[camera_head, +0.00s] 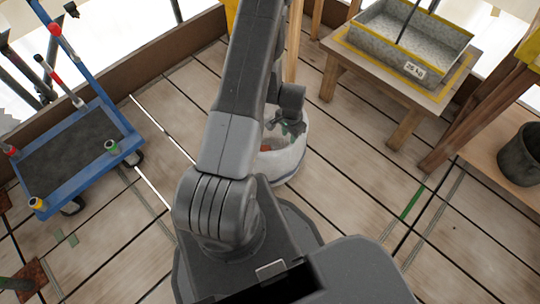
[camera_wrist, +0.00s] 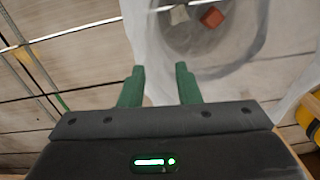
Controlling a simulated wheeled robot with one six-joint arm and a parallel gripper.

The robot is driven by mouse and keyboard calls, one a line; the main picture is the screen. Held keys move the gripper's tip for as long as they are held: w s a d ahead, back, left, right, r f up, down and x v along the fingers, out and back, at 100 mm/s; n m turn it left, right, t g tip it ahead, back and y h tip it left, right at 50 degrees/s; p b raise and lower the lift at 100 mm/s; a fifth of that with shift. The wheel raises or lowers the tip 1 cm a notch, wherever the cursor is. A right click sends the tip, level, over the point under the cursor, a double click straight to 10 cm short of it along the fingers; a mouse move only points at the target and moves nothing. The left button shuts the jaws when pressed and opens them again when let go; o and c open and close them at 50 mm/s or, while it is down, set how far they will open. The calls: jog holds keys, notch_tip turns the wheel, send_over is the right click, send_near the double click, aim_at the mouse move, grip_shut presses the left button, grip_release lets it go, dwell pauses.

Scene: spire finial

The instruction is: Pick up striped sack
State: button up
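A white open-topped sack (camera_head: 292,165) with a bluish band near its base stands on the plank floor, partly hidden behind my arm in the head view. Something reddish shows inside it. In the wrist view the pale sack (camera_wrist: 150,45) fills the upper middle and right, with a red piece (camera_wrist: 212,17) and a whitish piece (camera_wrist: 179,14) inside. My gripper (camera_wrist: 159,69) has two green fingers spread apart with nothing clearly held between them. In the head view my gripper (camera_head: 289,129) is over the sack's opening. Whether a finger touches the sack I cannot tell.
A blue cart (camera_head: 84,158) with a dark bed stands at left. A wooden table (camera_head: 405,87) at upper right bears a grey speckled trough (camera_head: 400,48). A dark bucket (camera_head: 521,156) stands on a wooden surface at far right. The planks between the sack and the right side are clear.

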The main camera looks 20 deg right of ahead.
notch_tip(320, 180, down, 7)
jog(key=b, duration=0.1)
dwell(0.4)
jog(key=shift+d+f+b, duration=0.1)
jog(key=shift+f+b, duration=0.05)
jog(key=shift+b, duration=0.5)
dwell(0.4)
grip_shut()
jog(key=shift+s, duration=0.1)
dwell(1.2)
